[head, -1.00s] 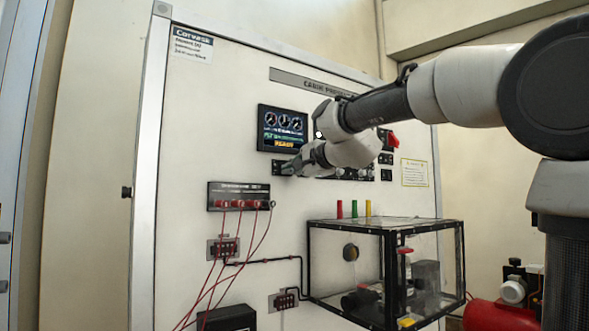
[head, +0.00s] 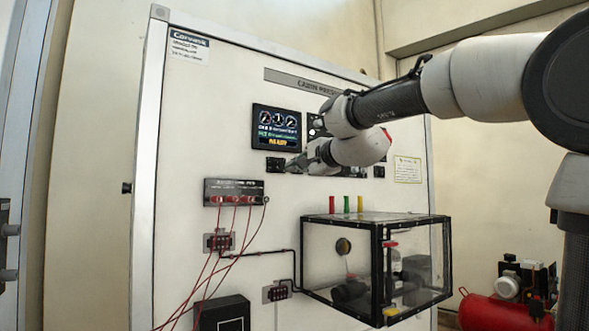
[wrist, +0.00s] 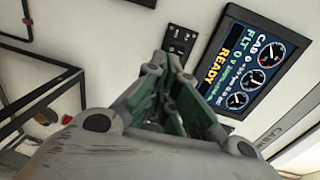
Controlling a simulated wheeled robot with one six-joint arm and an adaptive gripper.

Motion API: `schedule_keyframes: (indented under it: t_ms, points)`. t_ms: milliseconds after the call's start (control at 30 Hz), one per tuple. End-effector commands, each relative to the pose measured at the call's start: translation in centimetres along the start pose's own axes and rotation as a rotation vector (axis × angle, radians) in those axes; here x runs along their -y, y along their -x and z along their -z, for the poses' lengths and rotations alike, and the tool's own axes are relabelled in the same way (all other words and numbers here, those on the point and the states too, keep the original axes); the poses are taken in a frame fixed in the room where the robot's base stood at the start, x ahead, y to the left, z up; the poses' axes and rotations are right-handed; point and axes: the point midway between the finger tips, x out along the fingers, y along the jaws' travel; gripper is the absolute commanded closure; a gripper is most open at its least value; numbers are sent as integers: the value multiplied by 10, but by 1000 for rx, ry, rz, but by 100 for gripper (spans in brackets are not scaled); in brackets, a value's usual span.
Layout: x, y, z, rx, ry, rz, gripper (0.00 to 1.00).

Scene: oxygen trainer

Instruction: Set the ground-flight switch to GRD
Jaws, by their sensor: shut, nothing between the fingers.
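A small black switch plate (head: 275,164) sits on the white panel, just below the left part of the display; it seems to be the ground-flight switch. The plate also shows in the wrist view (wrist: 180,42), just beyond the fingertips. Its lever position is too small to read. My gripper (head: 290,168) is shut and empty, its tips close to the right side of the plate; I cannot tell if they touch it. In the wrist view my gripper (wrist: 164,66) points at the panel.
A clear box with a black frame (head: 376,224) juts out below. Red leads hang from a socket strip (head: 233,184) at the lower left. A red compressor tank (head: 490,312) stands at the lower right.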

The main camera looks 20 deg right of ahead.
Motion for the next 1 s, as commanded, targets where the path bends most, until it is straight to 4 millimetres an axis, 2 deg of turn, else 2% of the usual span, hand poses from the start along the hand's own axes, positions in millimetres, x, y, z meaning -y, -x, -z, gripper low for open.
schedule_keyframes:
  t_ms: [500, 667, 1000]
  points:
    - [-18, 74, 0, -1, -2, 0, 100]
    - [-20, 82, 0, 0, -1, 0, 100]
    - [-20, 83, 0, 0, -1, 0, 100]
